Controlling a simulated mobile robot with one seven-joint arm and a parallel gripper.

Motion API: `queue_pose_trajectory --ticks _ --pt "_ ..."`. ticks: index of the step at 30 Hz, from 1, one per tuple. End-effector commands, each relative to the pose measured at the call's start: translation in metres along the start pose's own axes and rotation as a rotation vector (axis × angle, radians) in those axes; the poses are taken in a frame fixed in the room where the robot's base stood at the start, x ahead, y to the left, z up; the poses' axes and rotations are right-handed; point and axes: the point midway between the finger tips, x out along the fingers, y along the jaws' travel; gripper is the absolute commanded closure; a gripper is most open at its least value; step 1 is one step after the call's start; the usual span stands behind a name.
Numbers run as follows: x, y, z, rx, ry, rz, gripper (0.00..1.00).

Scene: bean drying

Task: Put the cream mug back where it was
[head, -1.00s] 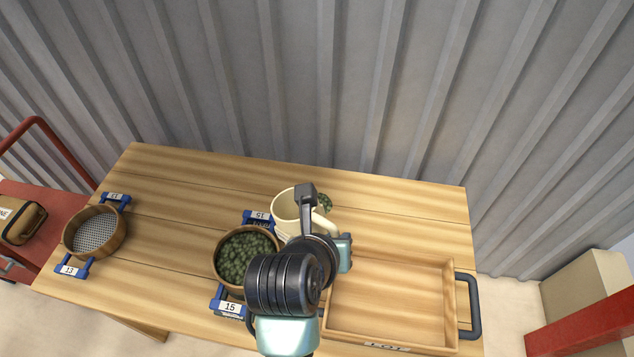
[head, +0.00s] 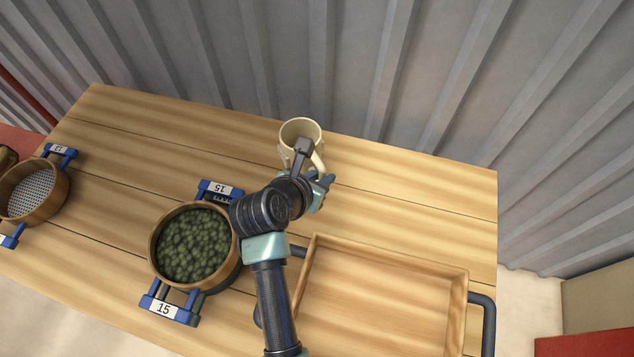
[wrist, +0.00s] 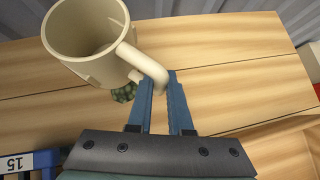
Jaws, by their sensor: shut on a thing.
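The cream mug (head: 287,148) is upright near the back edge of the table (head: 400,195). Its mouth faces up and looks empty inside. In the wrist view the mug (wrist: 70,65) is at the upper left. My gripper (wrist: 160,80) is shut on its handle, with the blue fingers on the handle's lower end. In the head view my gripper (head: 316,185) is on the near right side of the mug. I cannot tell whether the mug's base touches the table. A small heap of green beans (wrist: 125,93) shows just below the handle in the wrist view.
A round sieve of green beans (head: 195,246) with blue handles marked 15 stands left of my arm. An empty wooden tray (head: 390,295) lies at the front right. An empty sieve (head: 35,190) marked 13 is at far left. The table right of the mug is clear.

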Motion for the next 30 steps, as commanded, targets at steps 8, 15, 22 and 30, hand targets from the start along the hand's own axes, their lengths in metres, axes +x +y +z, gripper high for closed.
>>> queue_pose_trajectory --ticks 8,15,22,30 --pt "0.018 0.000 -0.020 -0.002 0.000 0.001 1.00" --pt "0.038 0.000 -0.041 -0.001 -0.001 0.001 1.00" --pt "0.038 0.000 -0.041 0.000 -0.001 0.002 1.00" --pt "0.039 0.000 -0.043 -0.001 0.000 0.001 0.53"
